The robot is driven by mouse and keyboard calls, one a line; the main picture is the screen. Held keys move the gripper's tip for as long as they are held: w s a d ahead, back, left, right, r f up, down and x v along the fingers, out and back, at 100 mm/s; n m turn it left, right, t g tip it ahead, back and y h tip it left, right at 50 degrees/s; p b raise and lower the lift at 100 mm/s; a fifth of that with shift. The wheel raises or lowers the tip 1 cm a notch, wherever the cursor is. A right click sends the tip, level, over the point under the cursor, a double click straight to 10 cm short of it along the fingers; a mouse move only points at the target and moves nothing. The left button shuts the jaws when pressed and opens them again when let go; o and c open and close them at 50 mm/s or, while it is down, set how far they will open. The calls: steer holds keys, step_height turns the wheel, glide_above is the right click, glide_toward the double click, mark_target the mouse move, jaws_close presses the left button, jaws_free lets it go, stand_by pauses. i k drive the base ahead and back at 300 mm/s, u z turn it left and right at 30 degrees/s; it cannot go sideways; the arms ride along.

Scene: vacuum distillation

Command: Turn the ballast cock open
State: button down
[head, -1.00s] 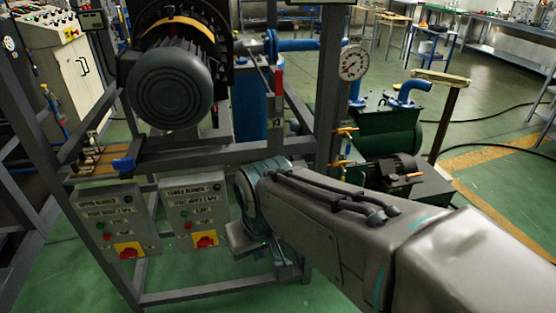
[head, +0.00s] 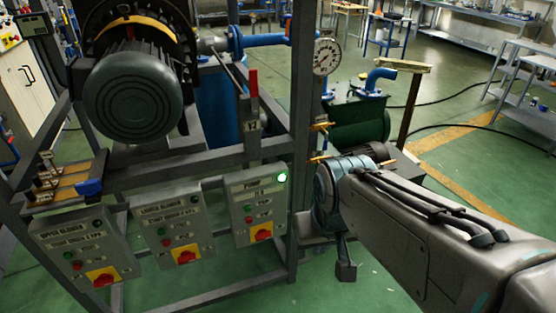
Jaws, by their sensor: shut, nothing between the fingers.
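Two small brass-coloured cocks show beside the frame's right post in the head view, an upper one (head: 321,126) under the gauge and a lower one (head: 318,160) just above my arm. I cannot tell which is the ballast cock, or whether either is open. The green pump (head: 360,122) stands behind them, its lower part hidden by my arm. My gripper (head: 345,270) points down below the cocks, right of the control boxes. It is shut and empty, apart from both cocks, and partly hidden by my wrist.
Control boxes (head: 75,248) hang along the frame's lower rail; the right one (head: 256,207) has a lit green lamp. The post (head: 302,100) stands close left of my wrist. A gauge (head: 327,57) is above the cocks.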

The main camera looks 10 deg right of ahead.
mark_target(325, 145)
steer(key=k, duration=0.6)
steer(key=z, duration=0.75)
steer(key=i, duration=1.35)
steer(key=z, duration=1.1)
steer(key=k, duration=0.2)
steer(key=u, duration=0.2)
